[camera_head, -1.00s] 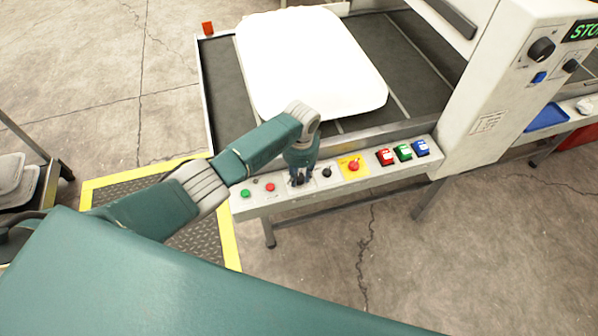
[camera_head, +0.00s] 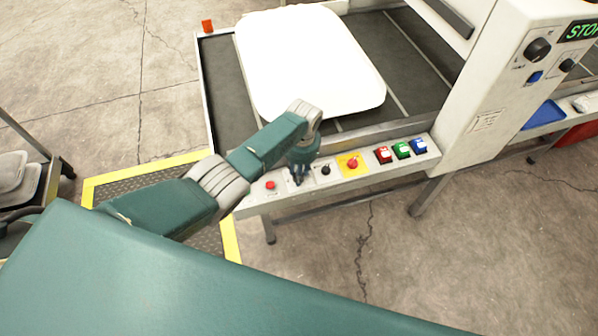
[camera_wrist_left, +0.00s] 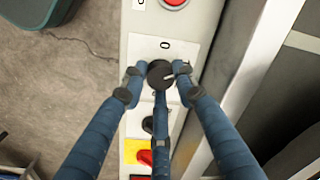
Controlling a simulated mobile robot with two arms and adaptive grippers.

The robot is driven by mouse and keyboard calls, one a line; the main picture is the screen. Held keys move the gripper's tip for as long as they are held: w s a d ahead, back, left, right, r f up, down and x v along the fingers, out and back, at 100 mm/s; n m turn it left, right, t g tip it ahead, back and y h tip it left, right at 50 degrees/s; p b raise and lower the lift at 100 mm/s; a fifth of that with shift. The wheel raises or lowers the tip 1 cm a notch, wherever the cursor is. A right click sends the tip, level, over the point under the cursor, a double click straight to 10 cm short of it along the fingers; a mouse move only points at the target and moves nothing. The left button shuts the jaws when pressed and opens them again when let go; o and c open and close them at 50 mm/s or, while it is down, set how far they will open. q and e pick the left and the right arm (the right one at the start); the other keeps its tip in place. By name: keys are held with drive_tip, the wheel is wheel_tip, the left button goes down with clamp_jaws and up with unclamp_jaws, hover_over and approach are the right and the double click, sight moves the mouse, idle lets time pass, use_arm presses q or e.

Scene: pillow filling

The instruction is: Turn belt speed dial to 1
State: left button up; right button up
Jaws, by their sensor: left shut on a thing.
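The belt speed dial (camera_wrist_left: 160,74) is a round black knob with a white pointer line, on a pale plate marked 0 in the left wrist view. The pointer line lies toward the right of the picture, near a mark partly hidden by a finger. My left gripper (camera_wrist_left: 158,80) has its blue fingers closed around the dial. In the head view my left gripper (camera_head: 298,176) points down onto the control strip (camera_head: 262,203) and hides most of the dial. My right gripper is not in view.
Beside the dial are a red button (camera_head: 270,185), a smaller black knob (camera_head: 325,170) and a red emergency button on yellow (camera_head: 352,163). Red, green and blue buttons (camera_head: 402,149) are farther right. A white pillow (camera_head: 310,65) lies on the dark belt (camera_head: 225,85) behind.

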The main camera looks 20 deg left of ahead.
use_arm(q)
drive_tip(key=shift+w+r, duration=0.1)
idle(0.3)
drive_tip(key=o, duration=1.1)
drive_tip(key=shift+o, duration=0.2)
wheel_tip(320, 180, up, 12)
drive_tip(key=shift+d, duration=0.3)
drive_tip(key=shift+s, duration=0.2)
